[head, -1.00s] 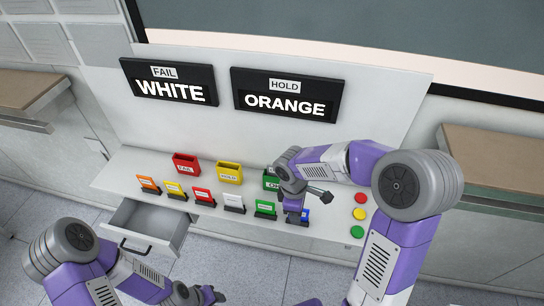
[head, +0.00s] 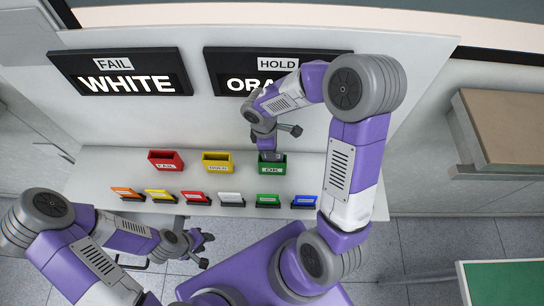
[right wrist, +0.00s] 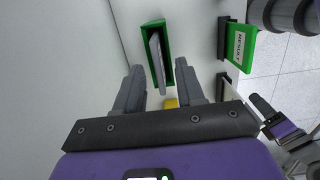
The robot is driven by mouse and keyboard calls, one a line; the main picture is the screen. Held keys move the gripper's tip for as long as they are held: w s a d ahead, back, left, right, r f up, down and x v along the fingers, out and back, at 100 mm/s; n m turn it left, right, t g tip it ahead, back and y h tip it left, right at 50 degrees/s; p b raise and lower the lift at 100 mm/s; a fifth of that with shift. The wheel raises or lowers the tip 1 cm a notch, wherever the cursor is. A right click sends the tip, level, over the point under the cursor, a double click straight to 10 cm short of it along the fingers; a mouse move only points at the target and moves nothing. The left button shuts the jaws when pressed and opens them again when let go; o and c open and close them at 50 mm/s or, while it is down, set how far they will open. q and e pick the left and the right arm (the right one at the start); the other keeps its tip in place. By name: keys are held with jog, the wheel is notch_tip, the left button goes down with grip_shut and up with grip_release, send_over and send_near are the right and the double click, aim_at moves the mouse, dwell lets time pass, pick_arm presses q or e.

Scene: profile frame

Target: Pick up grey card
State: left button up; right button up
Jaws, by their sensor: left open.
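A pale grey-white card (head: 231,198) stands in a holder in the row along the shelf's front edge, between the red and green cards. My right gripper (head: 270,154) is over the green OK bin (head: 272,170). In the right wrist view its two fingers (right wrist: 160,66) are apart, with nothing gripped between them. The green bin (right wrist: 148,26) lies just beyond the fingertips, and a flat grey piece (right wrist: 157,62) leans inside it. My left gripper (head: 206,250) is open and empty, in front of and below the shelf.
Orange (head: 127,192), yellow (head: 158,194), red (head: 193,196), green (head: 268,199) and blue (head: 304,201) cards share the row. Red (head: 166,160) and yellow (head: 217,162) bins stand behind. The WHITE sign (head: 120,73) hangs above.

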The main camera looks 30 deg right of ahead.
notch_tip(320, 180, down, 2)
jog(key=shift+d+f, duration=0.15)
jog(key=shift+f, duration=0.3)
grip_shut()
jog(key=shift+r, duration=0.15)
